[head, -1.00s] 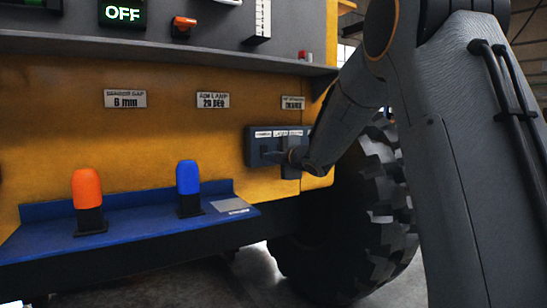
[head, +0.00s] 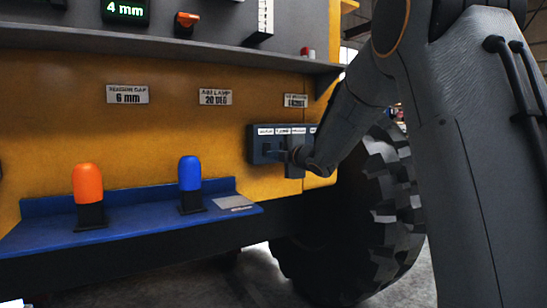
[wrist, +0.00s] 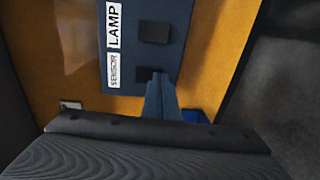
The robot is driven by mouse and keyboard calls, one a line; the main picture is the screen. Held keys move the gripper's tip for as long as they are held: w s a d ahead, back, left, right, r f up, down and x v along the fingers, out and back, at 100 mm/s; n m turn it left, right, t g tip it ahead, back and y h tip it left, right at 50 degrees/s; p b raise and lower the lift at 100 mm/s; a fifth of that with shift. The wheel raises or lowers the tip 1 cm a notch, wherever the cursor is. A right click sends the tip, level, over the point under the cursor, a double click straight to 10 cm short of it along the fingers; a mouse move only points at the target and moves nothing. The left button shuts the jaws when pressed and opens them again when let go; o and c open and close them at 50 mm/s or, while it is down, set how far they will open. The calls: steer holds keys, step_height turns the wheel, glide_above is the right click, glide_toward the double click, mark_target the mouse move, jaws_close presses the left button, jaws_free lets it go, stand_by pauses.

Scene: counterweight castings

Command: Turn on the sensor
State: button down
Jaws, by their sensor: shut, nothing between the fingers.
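The dark blue switch box (head: 256,158) is on the yellow panel, left of my forearm in the head view. In the wrist view the box (wrist: 118,70) carries white labels reading SENSOR and LAMP. The dark sensor switch (wrist: 143,73) is beside its label, partly behind my fingers. My gripper (head: 275,153) is shut and empty, its tips at the box. In the wrist view my gripper (wrist: 160,80) overlaps the edge of the sensor switch; I cannot tell whether it touches. The display (head: 124,10) at the upper left reads 4 mm in green.
The lamp switch (wrist: 154,32) is beside the sensor switch. A blue shelf (head: 140,222) below holds an orange lamp (head: 88,182) and a blue lamp (head: 190,173). A label reads 6 mm (head: 128,95). A large tyre (head: 365,220) stands behind my arm.

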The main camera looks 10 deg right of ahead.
steer(key=f+b+v, duration=0.2)
steer(key=v, duration=1.1)
steer(key=shift+f, duration=0.4)
steer(key=shift+s, duration=0.15)
steer(key=s+d+f+m+g+h+p, duration=0.1)
steer(key=s+f+m+g+h, duration=0.2)
steer(key=s+f+m, duration=0.45)
steer(key=s+d+f+m+g+h+p, duration=0.1)
steer(key=s+f+m+g+h, duration=0.3)
steer(key=f, duration=0.7)
steer(key=s+a+f+m+g, duration=0.2)
steer(key=s+f+m+g, duration=0.1)
steer(key=s, duration=0.5)
steer(key=s+a+f+m+g+y, duration=0.1)
steer(key=s+a+f+m+g, duration=0.1)
steer(key=s, duration=0.6)
steer(key=s+a+f+m+g+p, duration=0.1)
steer(key=s+a+f+m+g, duration=0.1)
steer(key=s+f+m+g, duration=0.2)
steer(key=s+f+m, duration=0.1)
steer(key=s+f, duration=0.2)
steer(key=s, duration=0.2)
steer(key=shift+f+y, duration=0.35)
steer(key=shift+y, duration=0.05)
steer(key=shift+s+a, duration=0.1)
steer(key=shift+a, duration=0.05)
